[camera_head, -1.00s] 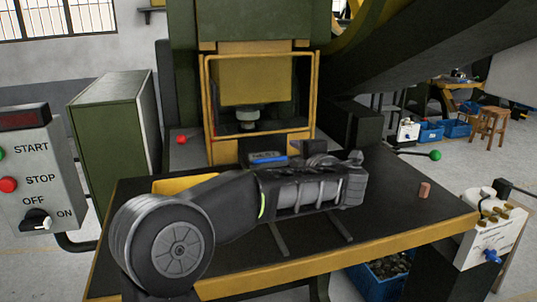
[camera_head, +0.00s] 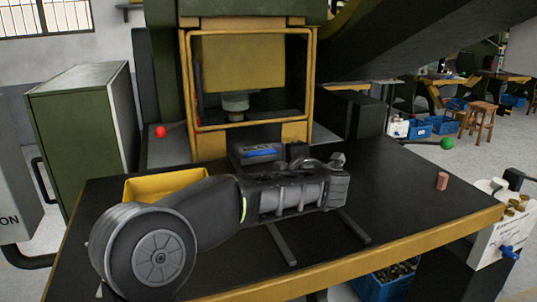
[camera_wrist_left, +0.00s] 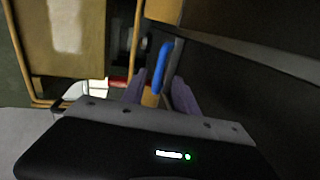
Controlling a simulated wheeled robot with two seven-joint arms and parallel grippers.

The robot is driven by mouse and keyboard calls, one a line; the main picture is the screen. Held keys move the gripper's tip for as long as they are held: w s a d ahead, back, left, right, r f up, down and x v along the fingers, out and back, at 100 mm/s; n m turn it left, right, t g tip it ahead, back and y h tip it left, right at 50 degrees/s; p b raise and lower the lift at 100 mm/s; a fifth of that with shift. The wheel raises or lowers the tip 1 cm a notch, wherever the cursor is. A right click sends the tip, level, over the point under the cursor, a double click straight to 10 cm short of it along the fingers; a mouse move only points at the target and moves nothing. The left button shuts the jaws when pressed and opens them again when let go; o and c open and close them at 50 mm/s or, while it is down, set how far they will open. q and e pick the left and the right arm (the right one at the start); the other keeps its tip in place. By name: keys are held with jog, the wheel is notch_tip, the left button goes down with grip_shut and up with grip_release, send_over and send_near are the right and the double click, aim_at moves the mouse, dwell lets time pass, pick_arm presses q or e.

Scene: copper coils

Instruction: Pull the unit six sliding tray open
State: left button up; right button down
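A dark tray unit (camera_head: 241,150) with a blue handle (camera_head: 262,153) sits at the foot of the press, below the yellow guard frame. In the left wrist view the blue handle (camera_wrist_left: 161,68) stands upright just beyond the fingers, in line with the gap between them. My left gripper (camera_wrist_left: 159,93) is open, its two purple-grey fingers apart with nothing seen clamped. In the head view my left arm crosses the table and its hand is near the tray's right side; its fingers are not clear there. My right gripper is not in view.
The black table (camera_head: 400,195) has a yellow edge. A yellow bin (camera_head: 165,184) stands behind my arm, and a small copper cylinder (camera_head: 441,181) is at the right. A green cabinet (camera_head: 85,120) is at the left, and a white box (camera_head: 492,235) with a blue valve is at the right edge.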

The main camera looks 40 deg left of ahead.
aim_at(270, 152)
pick_arm(q)
jog(key=shift+p+x, duration=0.35)
jog(key=shift+x, duration=3.6)
jog(key=shift+c, duration=0.2)
grip_shut()
